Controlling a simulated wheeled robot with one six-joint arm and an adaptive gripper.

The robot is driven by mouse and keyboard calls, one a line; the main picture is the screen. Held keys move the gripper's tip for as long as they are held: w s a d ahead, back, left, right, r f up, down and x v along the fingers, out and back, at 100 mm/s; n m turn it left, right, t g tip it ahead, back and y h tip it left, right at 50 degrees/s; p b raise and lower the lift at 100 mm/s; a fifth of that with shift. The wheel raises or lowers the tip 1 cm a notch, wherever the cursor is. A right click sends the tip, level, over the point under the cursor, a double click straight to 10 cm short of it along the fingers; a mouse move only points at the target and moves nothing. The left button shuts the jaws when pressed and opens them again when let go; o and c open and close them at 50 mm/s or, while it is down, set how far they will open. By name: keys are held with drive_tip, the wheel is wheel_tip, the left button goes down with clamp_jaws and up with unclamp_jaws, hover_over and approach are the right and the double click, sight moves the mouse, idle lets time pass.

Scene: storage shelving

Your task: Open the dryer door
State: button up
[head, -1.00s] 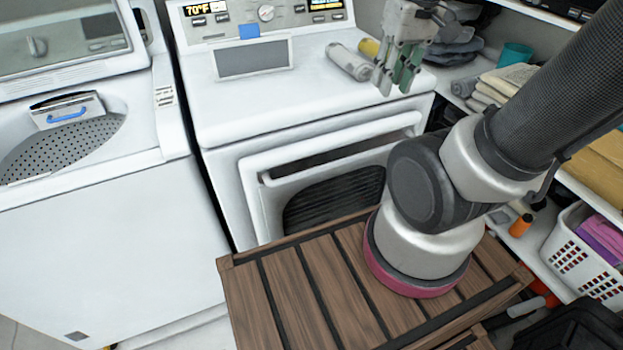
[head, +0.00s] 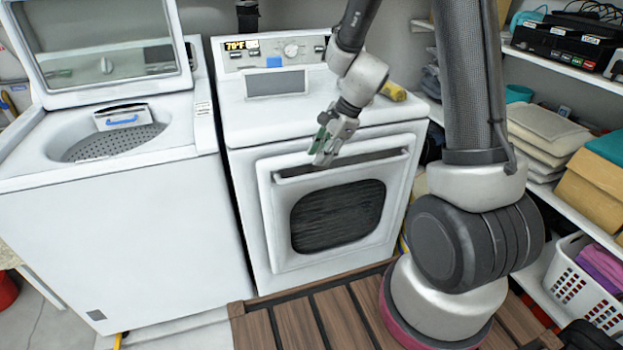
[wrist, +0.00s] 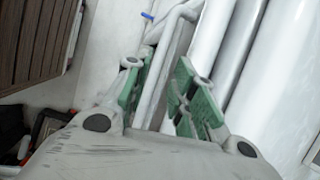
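The dryer (head: 240,110) is white, with its control panel at the back. Its front door (head: 285,235) is a white panel with a dark oval-cornered window and a long recessed handle slot (head: 385,158) along the top. The door looks shut or nearly so; I cannot tell exactly. My gripper (head: 323,152) points down at the left-middle of that slot. In the wrist view its two green-padded fingers (wrist: 160,95) stand apart, with a white edge (wrist: 158,85) showing between them. I cannot tell whether they touch it.
A washer (head: 110,230) with its lid raised stands left of the dryer. A slatted wooden platform (head: 345,315) lies in front, below the door. Shelves on the right hold folded cloths (head: 545,130) and a white basket (head: 570,290). A yellow roll (head: 393,91) lies on the dryer.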

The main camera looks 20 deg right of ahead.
sight(310, 176)
drive_tip(key=shift+m, duration=0.4)
drive_tip(key=x, duration=0.8)
drive_tip(key=shift+w+d, duration=0.15)
drive_tip(key=shift+c, duration=0.2)
clamp_jaws()
